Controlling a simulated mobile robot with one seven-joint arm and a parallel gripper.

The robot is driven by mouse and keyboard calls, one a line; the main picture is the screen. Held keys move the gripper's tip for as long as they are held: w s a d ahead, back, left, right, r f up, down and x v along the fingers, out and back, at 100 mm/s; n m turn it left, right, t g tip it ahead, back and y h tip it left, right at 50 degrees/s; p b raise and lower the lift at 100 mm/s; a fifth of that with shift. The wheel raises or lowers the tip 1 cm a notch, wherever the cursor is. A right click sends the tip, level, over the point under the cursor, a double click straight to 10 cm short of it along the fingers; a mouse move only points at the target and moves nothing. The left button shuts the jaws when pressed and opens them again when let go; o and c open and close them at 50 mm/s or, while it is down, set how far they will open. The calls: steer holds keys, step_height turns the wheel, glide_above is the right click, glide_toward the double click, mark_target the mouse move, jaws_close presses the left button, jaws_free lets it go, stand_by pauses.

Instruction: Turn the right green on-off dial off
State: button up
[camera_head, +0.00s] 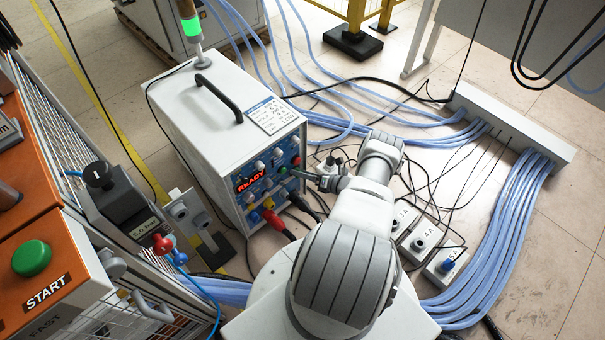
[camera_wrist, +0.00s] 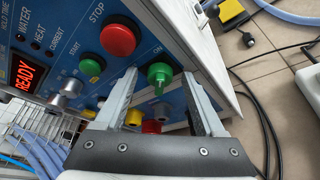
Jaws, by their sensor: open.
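The green on-off dial (camera_wrist: 160,76) sits at the right of the blue control panel in the wrist view, below and right of the red STOP button (camera_wrist: 118,40). The word ON shows beside it. My gripper (camera_wrist: 162,88) is open, with one finger on each side of the dial and nothing held. I cannot tell whether the fingers touch it. In the head view my gripper (camera_head: 318,178) is at the right side of the heater's front panel, and my arm reaches in from below. The white heater box (camera_head: 205,120) stands upright with a lit READY display (camera_head: 251,180).
A green START button (camera_head: 32,258) is on the orange cabinet at left. Pale blue hoses (camera_head: 500,240) and black cables lie on the floor at right. Small labelled boxes (camera_head: 443,265) stand beside my arm. Yellow and red connectors (camera_head: 272,219) are low on the panel.

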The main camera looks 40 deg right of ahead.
jaws_close()
steer(key=shift+r, duration=0.1)
stand_by(0.3)
steer(key=shift+s+a+r+n+h+p, duration=0.1)
steer(key=shift+a+n+h+p, duration=0.1)
steer(key=shift+n+h+p, duration=1.05)
steer(key=shift+a+r+n+h+p, duration=0.1)
steer(key=shift+a+n+h+p, duration=0.1)
steer(key=shift+n+h+p, duration=1.05)
steer(key=shift+f+n+y+p, duration=0.1)
steer(key=shift+n+y+p, duration=0.25)
steer(key=shift+n, duration=0.25)
jaws_free()
